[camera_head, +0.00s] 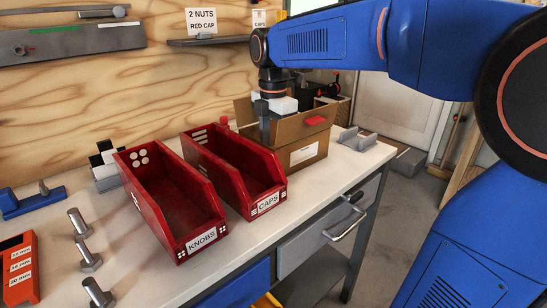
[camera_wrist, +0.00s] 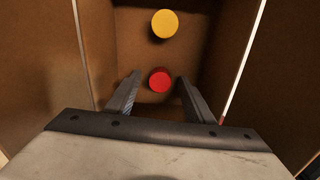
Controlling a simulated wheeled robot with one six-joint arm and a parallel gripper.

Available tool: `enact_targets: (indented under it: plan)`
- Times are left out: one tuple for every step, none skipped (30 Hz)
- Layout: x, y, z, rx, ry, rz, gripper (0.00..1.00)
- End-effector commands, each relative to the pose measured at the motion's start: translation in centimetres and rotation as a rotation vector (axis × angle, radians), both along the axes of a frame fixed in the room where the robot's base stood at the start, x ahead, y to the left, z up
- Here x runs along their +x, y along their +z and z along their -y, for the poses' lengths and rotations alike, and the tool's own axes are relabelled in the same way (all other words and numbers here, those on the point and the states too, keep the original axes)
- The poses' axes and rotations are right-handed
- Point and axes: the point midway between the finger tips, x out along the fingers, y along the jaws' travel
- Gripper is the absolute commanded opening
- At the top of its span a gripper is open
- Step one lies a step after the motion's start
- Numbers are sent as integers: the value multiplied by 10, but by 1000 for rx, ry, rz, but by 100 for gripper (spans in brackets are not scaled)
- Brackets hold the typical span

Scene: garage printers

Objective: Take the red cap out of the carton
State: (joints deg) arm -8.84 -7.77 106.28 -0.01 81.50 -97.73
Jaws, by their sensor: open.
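The brown cardboard carton (camera_head: 286,137) stands open on the bench behind the red bins, with a white label on its front. My gripper (camera_head: 265,126) points down into it, its lower part hidden by the carton wall. In the wrist view the red cap (camera_wrist: 160,80), a round disc, lies inside the carton. My gripper (camera_wrist: 159,76) is open, with one finger to the left and one to the right of the red cap. The fingers look apart from it; their height above it is hard to tell. A yellow cap (camera_wrist: 165,23) lies farther up the picture.
Carton walls (camera_wrist: 107,45) rise close on both sides of my fingers. A red KNOBS bin (camera_head: 190,222) and a red CAPS bin (camera_head: 247,190) stand left of the carton. Several grey bolts (camera_head: 85,255) stand at the front left. A grey part (camera_head: 355,138) lies right of the carton.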

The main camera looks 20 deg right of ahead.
Motion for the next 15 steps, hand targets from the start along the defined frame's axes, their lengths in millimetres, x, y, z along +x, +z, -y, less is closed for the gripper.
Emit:
enact_targets:
  plan:
    - [0,0,0,0,0,0,48]
    - [0,0,0,0,0,0,48]
    - [0,0,0,0,0,0,48]
    - [0,0,0,0,0,0,48]
    - [0,0,0,0,0,0,46]
    - [0,0,0,0,0,0,36]
    - [0,0,0,0,0,0,29]
    - [0,0,0,0,0,0,22]
    - [0,0,0,0,0,0,12]
    - [0,0,0,0,0,0,5]
    - [0,0,0,0,0,0,5]
    - [0,0,0,0,0,0,5]
    - [0,0,0,0,0,0,5]
    - [0,0,0,0,0,0,5]
    - [0,0,0,0,0,0,5]
